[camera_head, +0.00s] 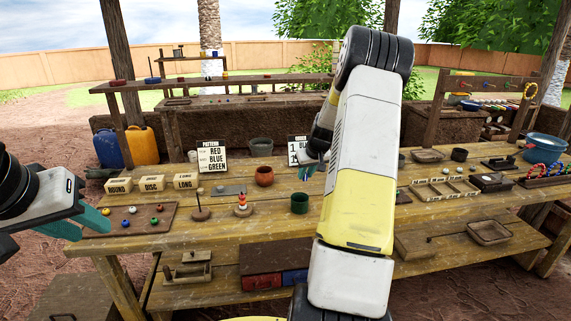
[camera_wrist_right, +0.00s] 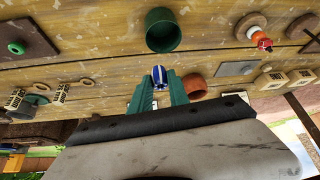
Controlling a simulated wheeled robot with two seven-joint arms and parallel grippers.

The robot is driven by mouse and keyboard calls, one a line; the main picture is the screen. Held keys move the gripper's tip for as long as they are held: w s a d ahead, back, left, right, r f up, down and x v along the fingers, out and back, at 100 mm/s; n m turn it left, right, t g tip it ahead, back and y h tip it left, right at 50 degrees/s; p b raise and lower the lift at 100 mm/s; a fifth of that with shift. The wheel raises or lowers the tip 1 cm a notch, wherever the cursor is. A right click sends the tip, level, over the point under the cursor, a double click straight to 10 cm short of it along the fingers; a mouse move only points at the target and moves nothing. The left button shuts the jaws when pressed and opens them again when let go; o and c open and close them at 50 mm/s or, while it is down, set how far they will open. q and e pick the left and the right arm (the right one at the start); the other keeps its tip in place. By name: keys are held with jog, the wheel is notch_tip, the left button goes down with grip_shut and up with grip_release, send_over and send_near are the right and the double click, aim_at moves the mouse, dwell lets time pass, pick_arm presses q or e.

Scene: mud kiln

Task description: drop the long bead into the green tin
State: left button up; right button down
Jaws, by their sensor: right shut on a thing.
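The green tin (camera_head: 300,203) stands upright on the wooden bench, and it also shows in the right wrist view (camera_wrist_right: 163,30). My right gripper (camera_wrist_right: 158,92) is shut on a blue-and-white striped long bead (camera_wrist_right: 159,75), which pokes out between the teal fingertips. The bead is held above the bench, apart from the tin. In the head view my right arm mostly hides this gripper (camera_head: 309,170), which is behind the tin. My left gripper (camera_head: 85,224) is at the left, by the bead board, its teal fingers apart and empty.
A stacked-bead peg (camera_head: 242,206) stands left of the tin, and a terracotta pot (camera_head: 264,176) behind it. A board (camera_head: 130,220) with several round beads lies at left. Boxes labelled ROUND, DISC and LONG (camera_head: 186,181) stand behind it. A divided tray (camera_head: 445,190) sits at right.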

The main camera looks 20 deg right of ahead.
jog(key=shift+f, duration=1.4)
jog(key=c, duration=1.2)
grip_release()
jog(key=shift+o, duration=0.2)
jog(key=shift+r, duration=0.1)
jog(key=v, duration=0.7)
jog(key=shift+s+r, duration=0.15)
jog(key=shift+r, duration=0.1)
jog(key=shift+a, duration=0.1)
